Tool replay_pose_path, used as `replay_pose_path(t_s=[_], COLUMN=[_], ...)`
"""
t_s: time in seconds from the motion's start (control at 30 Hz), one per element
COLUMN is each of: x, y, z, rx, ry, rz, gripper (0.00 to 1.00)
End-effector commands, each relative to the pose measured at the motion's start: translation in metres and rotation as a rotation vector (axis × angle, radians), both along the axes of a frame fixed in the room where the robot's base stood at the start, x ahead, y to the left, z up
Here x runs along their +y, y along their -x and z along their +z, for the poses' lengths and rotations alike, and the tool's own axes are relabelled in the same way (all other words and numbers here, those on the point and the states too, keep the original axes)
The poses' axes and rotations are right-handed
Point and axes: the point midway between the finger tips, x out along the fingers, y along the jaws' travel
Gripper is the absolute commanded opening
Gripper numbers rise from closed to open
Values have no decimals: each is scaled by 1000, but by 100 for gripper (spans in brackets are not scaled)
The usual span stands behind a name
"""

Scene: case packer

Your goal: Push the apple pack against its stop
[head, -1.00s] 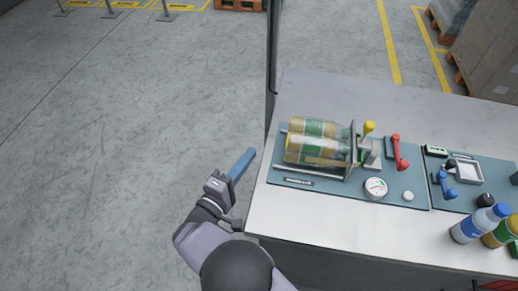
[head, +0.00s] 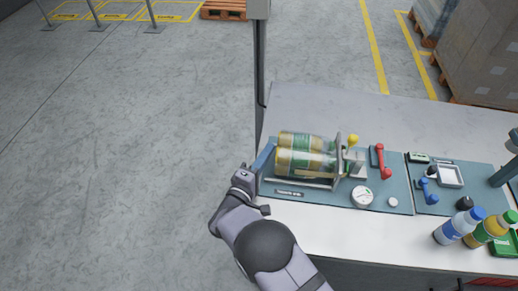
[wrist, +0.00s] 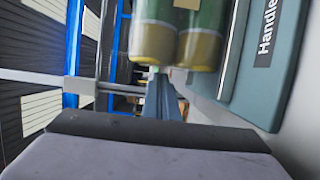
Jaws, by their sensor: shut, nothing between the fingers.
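The apple pack (head: 304,162) is a pair of bottles with green and gold labels, lying side by side on a teal panel, necks to the right. In the wrist view the ends of the bottles (wrist: 155,42) show close up. An upright grey plate (head: 339,160) stands at the pack's right end; I cannot tell whether they touch. My gripper (head: 266,153) is shut and empty, its blue fingers at the pack's left end. In the wrist view the fingers (wrist: 163,98) are just below the bottle ends; contact is unclear.
A yellow knob (head: 352,140), a red handle (head: 381,161) and a round gauge (head: 362,197) are right of the pack.

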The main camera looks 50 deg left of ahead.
Motion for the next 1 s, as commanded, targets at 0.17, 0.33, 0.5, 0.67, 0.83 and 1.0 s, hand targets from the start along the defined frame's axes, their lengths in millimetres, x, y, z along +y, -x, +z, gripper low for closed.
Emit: replay_pose_path(t_s=[0.17, 0.33, 0.5, 0.67, 0.83, 1.0], x=[-3, -3, -6, -17, -19, -20], y=[-2, -2, -5, -14, -17, -18], z=[0, -1, 0, 0, -1, -1], rx=[0, 0, 0, 0, 0, -1], ry=[-1, -1, 1, 1, 0, 0], rz=[0, -1, -2, -5, -12, -14], gripper=[0, 0, 0, 0, 0, 0])
